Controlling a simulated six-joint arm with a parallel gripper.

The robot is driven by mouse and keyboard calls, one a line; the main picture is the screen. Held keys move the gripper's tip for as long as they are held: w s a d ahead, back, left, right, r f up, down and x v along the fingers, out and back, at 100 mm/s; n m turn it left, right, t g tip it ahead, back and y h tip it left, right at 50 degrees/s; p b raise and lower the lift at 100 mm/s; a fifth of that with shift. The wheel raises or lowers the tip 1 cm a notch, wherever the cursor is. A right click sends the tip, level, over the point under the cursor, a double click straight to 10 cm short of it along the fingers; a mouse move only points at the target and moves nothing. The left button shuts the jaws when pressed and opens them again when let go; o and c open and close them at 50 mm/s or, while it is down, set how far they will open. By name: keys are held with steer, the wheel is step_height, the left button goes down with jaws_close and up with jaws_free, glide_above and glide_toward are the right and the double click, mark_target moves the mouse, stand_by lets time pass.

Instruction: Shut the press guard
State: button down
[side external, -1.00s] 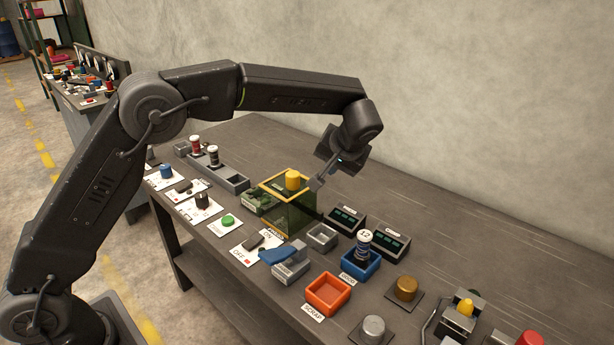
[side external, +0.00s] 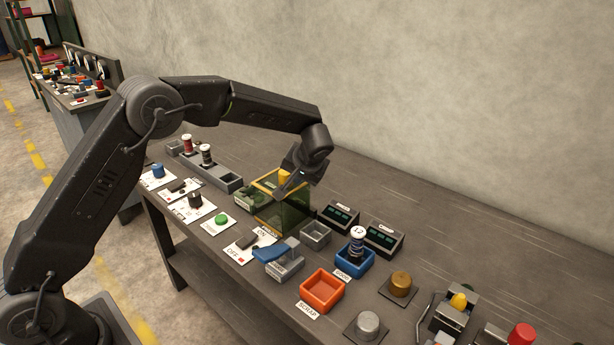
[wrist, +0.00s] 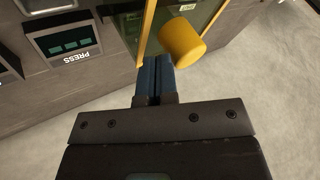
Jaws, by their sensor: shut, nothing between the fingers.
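The press guard (side external: 282,212) is a see-through green box with a yellow top frame, standing on the bench in the side view. In the wrist view my shut blue-grey fingers (wrist: 155,75) are just beside the yellow knob (wrist: 182,42) and near the yellow frame edge (wrist: 147,28). I cannot tell whether they touch either one.
A display box marked PRESS (wrist: 66,42) is near the fingers. Two display boxes, one here (side external: 383,239), stand right of the guard. A grey tray (side external: 315,233), blue bin (side external: 353,264) and orange scrap bin (side external: 322,290) are in front. Open bench lies behind toward the wall.

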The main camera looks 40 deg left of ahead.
steer(key=shift+a, duration=0.1)
steer(key=a, duration=1.3)
steer(key=shift+a, duration=0.2)
